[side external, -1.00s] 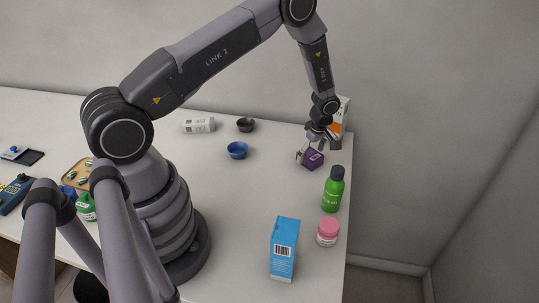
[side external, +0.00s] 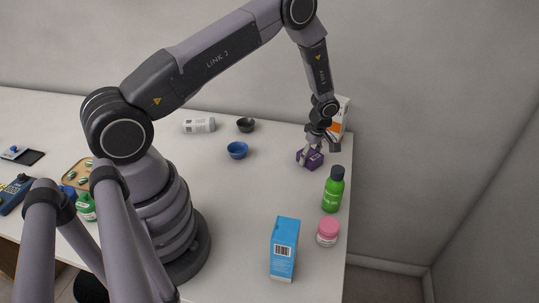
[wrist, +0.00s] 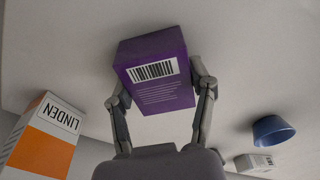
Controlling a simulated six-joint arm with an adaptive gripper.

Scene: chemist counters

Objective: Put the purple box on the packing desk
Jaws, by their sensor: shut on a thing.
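The purple box (side external: 310,158) is at the far right part of the white counter in the side external view. In the wrist view the purple box (wrist: 157,72) shows a white barcode label and lies between my gripper's fingers. My gripper (side external: 314,147) points down over it, and in the wrist view both fingers of my gripper (wrist: 160,100) touch its sides. The gripper is shut on the purple box. The box seems to rest on the counter; any gap beneath it is too small to tell. I cannot identify the packing desk as a separate surface.
An orange and white box (side external: 338,118) stands close behind my gripper. A green bottle (side external: 333,190), a pink-lidded jar (side external: 327,232) and a blue box (side external: 284,249) stand nearer along the right edge. The counter's middle is clear.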

